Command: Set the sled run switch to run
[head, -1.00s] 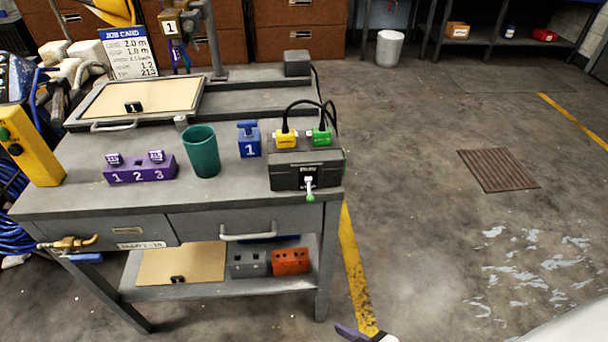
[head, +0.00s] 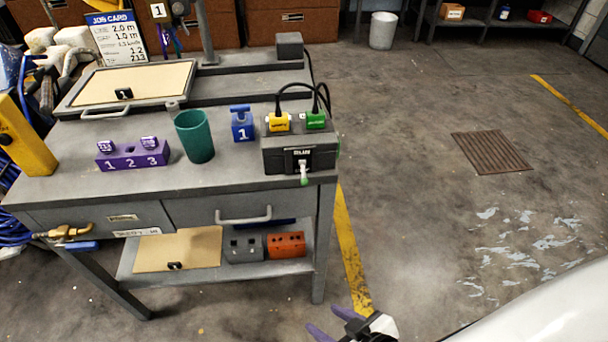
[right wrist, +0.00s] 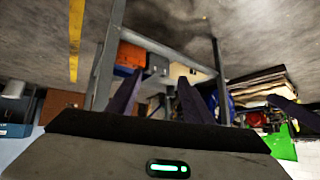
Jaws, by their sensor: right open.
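The sled run switch is on the front of a dark box (head: 285,160) at the right end of the workbench. Its label reads RUN, and a small lever (head: 303,174) with a green tip hangs down from it. Yellow and green plugs (head: 279,121) with black cables sit on top of the box. My right gripper (head: 335,322) is at the bottom edge of the head view, below and in front of the bench, apart from the switch. Its purple fingers (right wrist: 155,98) are spread and empty in the right wrist view. My left gripper is out of view.
The workbench (head: 100,195) carries a purple numbered block (head: 134,155), a teal cup (head: 195,140) and a blue block (head: 242,126). A drawer handle (head: 243,216) sticks out in front. Grey and orange boxes (head: 286,244) stand on the lower shelf. The floor to the right is clear.

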